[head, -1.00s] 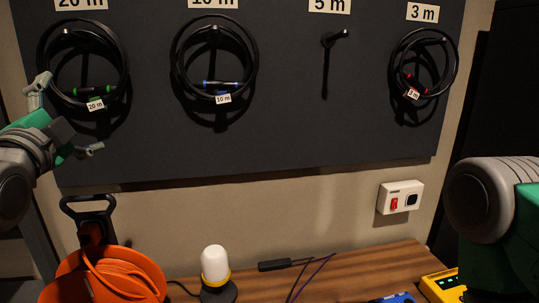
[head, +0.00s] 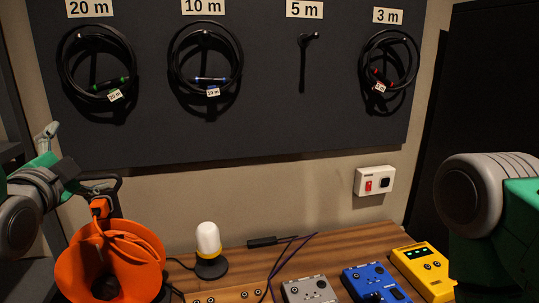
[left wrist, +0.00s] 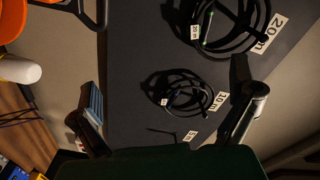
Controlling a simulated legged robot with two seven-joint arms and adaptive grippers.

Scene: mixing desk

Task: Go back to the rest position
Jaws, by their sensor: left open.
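My left gripper (head: 76,160) is at the left side of the head view, open and empty. It is in front of the lower left edge of the dark cable board (head: 250,140), below the 20 m coil. In the left wrist view, its two fingers (left wrist: 174,98) stand wide apart with the board beyond them and nothing between them. My right arm (head: 490,215) shows at the right edge of the head view. Its gripper is out of view.
Coils hang at 20 m (head: 97,57), 10 m (head: 205,104) and 3 m (head: 389,102); the 5 m hook (head: 303,65) is bare. An orange reel (head: 75,275) stands below my left gripper. The desk (head: 235,268) holds a lamp (head: 208,240) and a blue box (head: 375,283).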

